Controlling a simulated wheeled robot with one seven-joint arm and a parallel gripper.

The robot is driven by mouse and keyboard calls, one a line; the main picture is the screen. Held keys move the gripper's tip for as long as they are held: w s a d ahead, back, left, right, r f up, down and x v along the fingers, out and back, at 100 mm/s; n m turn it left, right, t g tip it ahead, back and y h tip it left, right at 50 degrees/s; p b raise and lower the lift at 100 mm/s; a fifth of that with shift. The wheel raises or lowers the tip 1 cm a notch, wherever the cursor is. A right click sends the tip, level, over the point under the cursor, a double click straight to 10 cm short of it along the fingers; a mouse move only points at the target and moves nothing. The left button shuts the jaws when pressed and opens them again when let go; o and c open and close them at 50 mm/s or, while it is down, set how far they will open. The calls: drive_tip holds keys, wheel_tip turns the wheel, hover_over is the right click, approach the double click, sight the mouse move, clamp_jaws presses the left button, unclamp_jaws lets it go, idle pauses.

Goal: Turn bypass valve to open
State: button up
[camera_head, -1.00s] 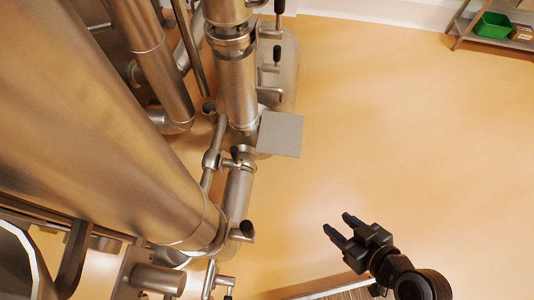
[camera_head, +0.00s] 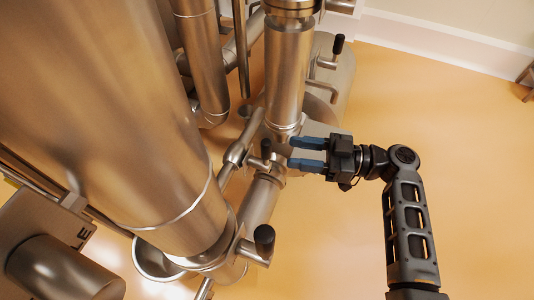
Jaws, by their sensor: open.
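My gripper (camera_head: 292,152) is open, its two blue-grey fingers pointing left at the vertical steel pipework. The fingertips are at a small valve (camera_head: 258,163) on the thin side pipe (camera_head: 236,152). This appears to be the bypass valve; no label on it can be read. A short dark-ended handle (camera_head: 266,148) stands at the valve, just left of the fingertips. A brownish part of it seems to reach between the fingers. I cannot tell whether they touch it, and its turned position is unclear.
A large steel vessel (camera_head: 120,110) fills the left. Another black-tipped handle (camera_head: 264,238) sticks out below, and one (camera_head: 338,46) stands above. A grey plate (camera_head: 318,129) is partly behind my gripper.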

sight(266, 149)
drive_tip(key=shift+w+a+r, duration=0.1)
drive_tip(key=shift+w+a, duration=0.05)
drive_tip(key=shift+a, duration=1.15)
drive_tip(key=shift+w+a+f, duration=0.1)
drive_tip(key=shift+w+a, duration=0.1)
drive_tip(key=shift+a, duration=1.05)
drive_tip(key=shift+w+a+r, duration=0.1)
drive_tip(key=shift+w+a, duration=0.05)
drive_tip(key=shift+a, duration=1.15)
drive_tip(key=shift+c, duration=0.5)
clamp_jaws()
